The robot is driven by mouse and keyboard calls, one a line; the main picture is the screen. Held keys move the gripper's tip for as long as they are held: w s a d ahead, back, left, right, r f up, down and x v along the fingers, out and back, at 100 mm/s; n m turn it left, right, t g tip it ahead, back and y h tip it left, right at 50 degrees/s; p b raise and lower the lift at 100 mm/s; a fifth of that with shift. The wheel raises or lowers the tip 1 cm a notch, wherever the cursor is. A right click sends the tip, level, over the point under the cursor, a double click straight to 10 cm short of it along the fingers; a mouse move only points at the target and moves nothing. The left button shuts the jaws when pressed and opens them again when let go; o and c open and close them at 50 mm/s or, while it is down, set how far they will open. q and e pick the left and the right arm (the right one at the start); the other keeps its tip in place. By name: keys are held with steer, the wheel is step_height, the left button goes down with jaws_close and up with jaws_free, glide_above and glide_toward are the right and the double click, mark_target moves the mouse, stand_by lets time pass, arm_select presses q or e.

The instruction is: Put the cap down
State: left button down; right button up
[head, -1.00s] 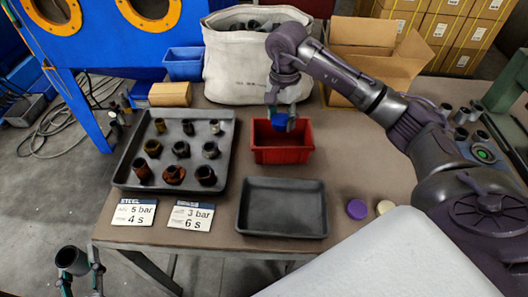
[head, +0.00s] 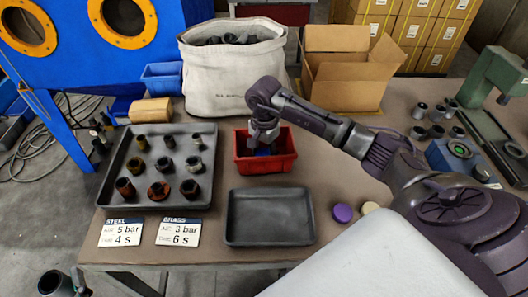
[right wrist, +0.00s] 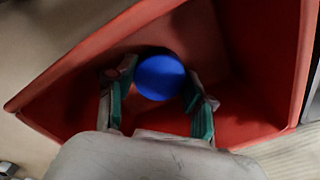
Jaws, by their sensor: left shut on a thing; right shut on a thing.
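The blue cap (right wrist: 160,77) is held between the two fingers of my right gripper (right wrist: 158,95), which is shut on it. In the head view the right gripper (head: 264,143) reaches down inside the red bin (head: 242,163), and only a bit of the blue cap (head: 264,151) shows. The right wrist view shows the cap within the red walls (right wrist: 75,62); I cannot tell if it touches the floor. My left gripper (head: 66,284), at the bottom left edge of the head view, is shut on a dark hollow cylinder (head: 50,282). Most of that gripper is cut off.
A dark tray (head: 108,185) of several metal fittings stands left of the bin. An empty dark tray (head: 270,241) lies in front of it. A purple cap (head: 342,213) and a beige cap (head: 370,207) lie at right. A canvas sack (head: 215,88) and cardboard box (head: 345,85) stand behind.

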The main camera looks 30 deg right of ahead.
mark_target(264, 154)
steer(key=shift+f, duration=0.15)
steer(key=o, duration=1.2)
steer(key=shift+c, duration=0.2)
steer(key=shift+r, duration=0.3)
step_height(264, 154, up, 12)
steer(key=b, duration=0.1)
